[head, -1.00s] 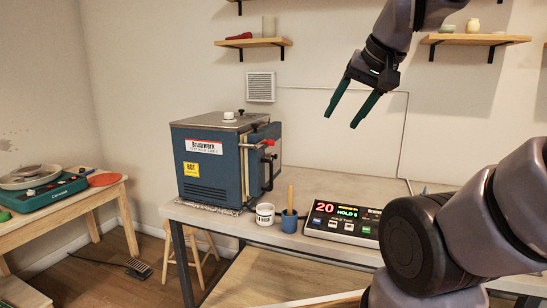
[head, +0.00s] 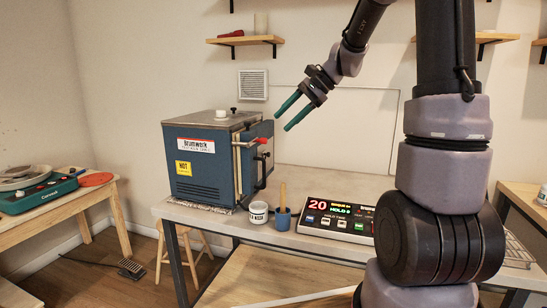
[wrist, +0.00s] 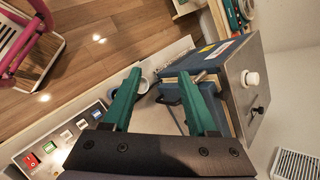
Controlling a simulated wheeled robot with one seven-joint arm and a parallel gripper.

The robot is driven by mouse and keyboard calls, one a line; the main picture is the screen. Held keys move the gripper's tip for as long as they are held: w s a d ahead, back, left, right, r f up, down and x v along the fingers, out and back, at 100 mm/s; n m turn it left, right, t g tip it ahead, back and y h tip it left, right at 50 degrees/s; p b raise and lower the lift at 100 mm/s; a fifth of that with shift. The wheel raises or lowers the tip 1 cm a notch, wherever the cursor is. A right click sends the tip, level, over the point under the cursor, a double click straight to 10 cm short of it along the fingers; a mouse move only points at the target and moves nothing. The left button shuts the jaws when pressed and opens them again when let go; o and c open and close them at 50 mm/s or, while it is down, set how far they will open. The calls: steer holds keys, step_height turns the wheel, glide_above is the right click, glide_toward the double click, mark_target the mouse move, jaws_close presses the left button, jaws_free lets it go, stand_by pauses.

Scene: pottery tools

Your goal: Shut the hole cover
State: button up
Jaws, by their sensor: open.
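The blue kiln (head: 212,160) stands on the table with a grey metal top (head: 205,121). A white knob (head: 222,114) sits on that top, and it also shows in the wrist view (wrist: 253,79). A small dark fitting (wrist: 257,110) lies beside the knob in the wrist view. I cannot tell whether this fitting is the hole cover, or whether a hole is open. My gripper (head: 283,120) is open and empty, in the air to the right of the kiln's top. Its green fingers show in the wrist view (wrist: 158,76), with the kiln beyond and to their right.
A red-tipped handle (head: 262,141) juts from the kiln's right side. A white jar (head: 258,213), a blue cup with a wooden tool (head: 282,220) and a control box (head: 330,220) stand on the table (head: 225,220). A wall shelf (head: 245,41) hangs above the kiln.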

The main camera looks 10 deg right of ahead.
steer(key=w+d+f+m+t+y, duration=0.1)
steer(key=w+d+f+m+y, duration=0.2)
steer(key=w, duration=0.4)
steer(key=w+f+m+y, duration=0.1)
steer(key=w+f+m, duration=0.1)
steer(key=w+f, duration=0.35)
steer(key=m+t+y, duration=0.3)
steer(key=m+t, duration=0.3)
steer(key=m, duration=0.1)
glide_toward(268, 153)
steer(key=x, duration=0.7)
steer(key=shift+w+f, duration=0.45)
steer(key=shift+w, duration=0.05)
steer(key=shift+a, duration=0.15)
jaws_close()
